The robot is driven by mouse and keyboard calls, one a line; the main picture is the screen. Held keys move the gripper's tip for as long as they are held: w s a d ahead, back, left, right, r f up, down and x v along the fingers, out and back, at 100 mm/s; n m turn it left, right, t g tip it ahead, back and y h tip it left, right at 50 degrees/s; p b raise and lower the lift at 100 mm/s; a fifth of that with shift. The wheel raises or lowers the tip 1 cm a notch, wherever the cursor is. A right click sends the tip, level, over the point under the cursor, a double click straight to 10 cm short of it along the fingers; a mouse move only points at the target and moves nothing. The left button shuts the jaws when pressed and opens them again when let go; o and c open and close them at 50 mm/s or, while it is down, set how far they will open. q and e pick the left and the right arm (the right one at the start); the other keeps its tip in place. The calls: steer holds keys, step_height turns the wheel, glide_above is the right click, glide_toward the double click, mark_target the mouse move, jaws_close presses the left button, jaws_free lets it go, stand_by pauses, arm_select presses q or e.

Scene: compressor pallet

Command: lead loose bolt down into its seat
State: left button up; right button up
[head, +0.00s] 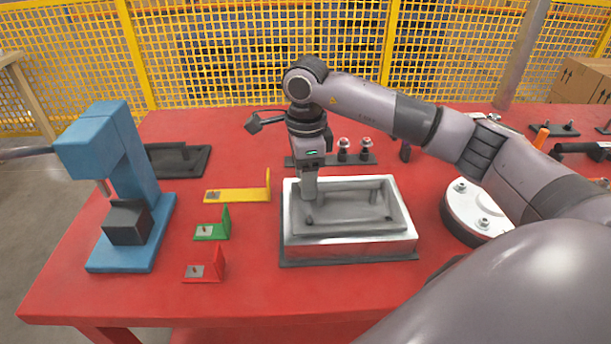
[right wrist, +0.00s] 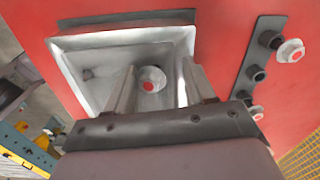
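The loose bolt (right wrist: 152,79), a round silver head with a red centre, shows in the right wrist view between the fingers of my right gripper (right wrist: 158,75). The fingers stand apart, with a visible gap on the bolt's right side; whether the left finger touches it is unclear. The bolt is over or in the grey metal housing (right wrist: 95,100); its shank and seat are hidden. In the head view my right gripper (head: 309,195) points down into the left part of the open-topped housing (head: 350,248). The bolt cannot be made out there. My left gripper is not visible.
A dark rack (head: 300,161) with two bolts (head: 343,143) stands behind the housing. A blue press (head: 140,170) and yellow, green and red brackets (head: 240,195) are at left. A round white flange (head: 465,212) lies right, near my arm. The red table front is clear.

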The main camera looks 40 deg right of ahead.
steer(key=shift+s+a+f, duration=0.15)
steer(key=shift+s+f, duration=0.1)
steer(key=shift+s, duration=0.05)
steer(key=shift+w+r, duration=0.1)
steer(key=shift+r, duration=0.5)
step_height(320, 180, up, 6)
steer(key=shift+w+f, duration=0.1)
steer(key=shift+f, duration=0.1)
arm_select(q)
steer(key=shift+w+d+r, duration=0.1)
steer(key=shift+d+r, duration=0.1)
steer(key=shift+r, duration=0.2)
arm_select(e)
steer(key=shift+r, duration=0.4)
